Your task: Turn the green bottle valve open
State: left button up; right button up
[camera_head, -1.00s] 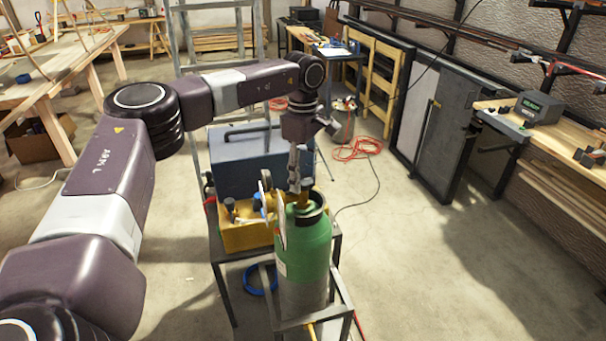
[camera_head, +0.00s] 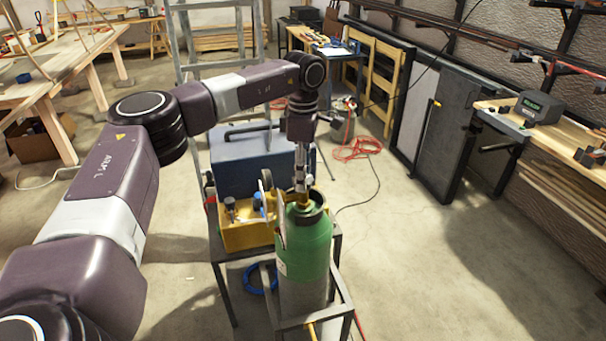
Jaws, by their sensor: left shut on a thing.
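The green bottle (camera_head: 309,250) stands upright in a dark metal frame (camera_head: 318,322) at the centre, with a grey lower part. Its valve (camera_head: 303,206) sits at the top inside a dark collar and is mostly hidden by my gripper. My left gripper (camera_head: 301,194) points straight down from above and is shut on the valve. The fingertips are too small to show how far round the valve they reach. My right gripper does not show.
A yellow tray (camera_head: 240,238) with small tools stands close to the left of the bottle on a dark stand, with a blue box (camera_head: 240,165) behind. A blue hose coil (camera_head: 262,279) hangs below. A red cable (camera_head: 358,150) lies behind. The floor to the right is clear.

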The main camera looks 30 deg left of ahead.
pick_arm(q)
jog(key=n, duration=0.4)
jog(key=shift+n, duration=0.4)
jog(key=n, duration=1.5)
jog(key=shift+r, duration=0.1)
jog(key=shift+n, duration=0.3)
jog(key=o, duration=1.2)
jog(key=shift+c, duration=0.2)
